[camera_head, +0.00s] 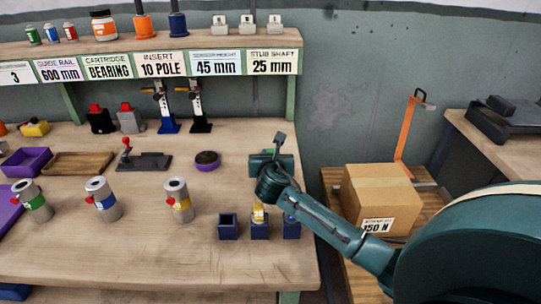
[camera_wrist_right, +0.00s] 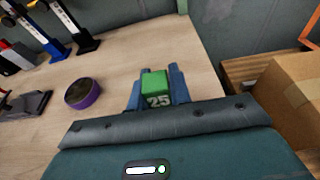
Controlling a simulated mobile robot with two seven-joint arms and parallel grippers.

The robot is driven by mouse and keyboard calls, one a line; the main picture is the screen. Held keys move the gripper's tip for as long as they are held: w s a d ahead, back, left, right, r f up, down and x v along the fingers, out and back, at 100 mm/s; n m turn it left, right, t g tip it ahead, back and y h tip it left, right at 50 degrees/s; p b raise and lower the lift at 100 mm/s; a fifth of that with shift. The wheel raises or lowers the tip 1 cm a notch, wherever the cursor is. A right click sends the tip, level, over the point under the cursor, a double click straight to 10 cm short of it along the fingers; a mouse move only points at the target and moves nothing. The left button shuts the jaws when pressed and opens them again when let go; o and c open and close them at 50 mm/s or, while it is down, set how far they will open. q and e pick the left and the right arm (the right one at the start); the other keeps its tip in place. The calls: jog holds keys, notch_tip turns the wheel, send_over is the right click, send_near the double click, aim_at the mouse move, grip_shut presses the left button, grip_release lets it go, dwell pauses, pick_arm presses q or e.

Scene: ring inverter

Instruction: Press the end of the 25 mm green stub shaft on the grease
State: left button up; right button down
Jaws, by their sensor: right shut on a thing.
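My right gripper (camera_head: 270,160) is above the right end of the workbench, to the right of the grease. In the right wrist view my right gripper (camera_wrist_right: 159,82) is shut on a green stub shaft (camera_wrist_right: 155,84) marked 25. The shaft sits between the two blue-grey fingers; its far end is hidden. The grease is a round purple tin with a dark top (camera_head: 207,160); it stands on the bench, apart from the shaft. The tin also shows in the right wrist view (camera_wrist_right: 83,93), left of the fingers. My left gripper is not in view.
A black clamp-like fixture with a red knob (camera_head: 145,160) stands left of the tin. Three grey cylinders (camera_head: 178,200) and small dark blue holders (camera_head: 228,227) stand nearer the front. A cardboard box (camera_head: 378,195) is at right. Bench around the tin is clear.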

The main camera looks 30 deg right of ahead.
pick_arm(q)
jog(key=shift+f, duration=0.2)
pick_arm(e)
jog(key=shift+f, duration=0.55)
dwell(1.0)
